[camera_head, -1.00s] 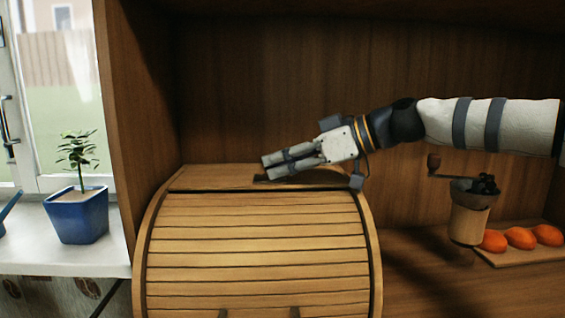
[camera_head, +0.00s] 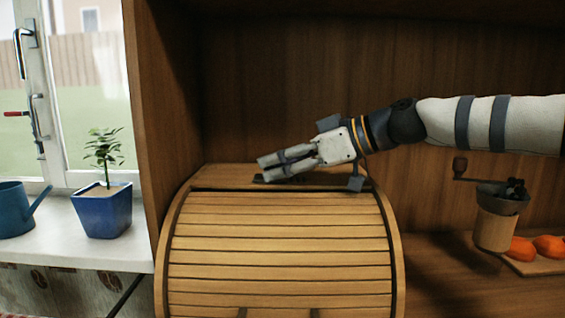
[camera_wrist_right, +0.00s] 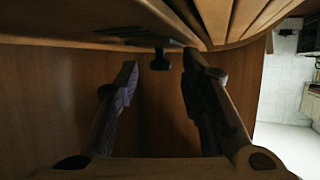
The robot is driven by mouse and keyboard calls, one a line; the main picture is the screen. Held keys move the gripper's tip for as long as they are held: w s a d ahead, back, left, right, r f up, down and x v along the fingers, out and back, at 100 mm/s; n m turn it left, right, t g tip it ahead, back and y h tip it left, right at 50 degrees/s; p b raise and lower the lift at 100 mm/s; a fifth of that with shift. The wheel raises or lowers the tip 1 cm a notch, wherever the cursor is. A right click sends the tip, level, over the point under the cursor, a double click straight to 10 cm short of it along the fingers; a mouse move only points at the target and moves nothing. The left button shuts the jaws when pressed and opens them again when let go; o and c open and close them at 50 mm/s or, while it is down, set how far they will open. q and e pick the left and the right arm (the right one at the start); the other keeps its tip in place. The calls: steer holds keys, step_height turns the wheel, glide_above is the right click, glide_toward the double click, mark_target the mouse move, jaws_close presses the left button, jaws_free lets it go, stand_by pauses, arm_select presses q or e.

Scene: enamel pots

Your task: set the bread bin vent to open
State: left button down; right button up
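The wooden bread bin (camera_head: 280,255) has a slatted roll front, which is down, and a flat top. A dark vent strip (camera_head: 291,180) lies on that top, partly hidden under my right gripper (camera_head: 266,165). In the right wrist view, the bin (camera_wrist_right: 90,18) is along the upper edge, with a small dark knob (camera_wrist_right: 160,60) sticking out from it. My right gripper (camera_wrist_right: 160,75) is open, with a finger on either side of the knob in the picture; I see gaps and no contact. The vent's setting is not readable. My left gripper is not in view.
A hand grinder (camera_head: 496,222) stands right of the bin, near a board (camera_head: 540,264) with orange fruits (camera_head: 549,246). A blue plant pot (camera_head: 103,211) and a blue watering can (camera_head: 14,210) stand on the sill at left. The wooden cabinet wall (camera_head: 270,80) rises close behind the bin.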

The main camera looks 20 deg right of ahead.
steer(key=v, duration=1.2)
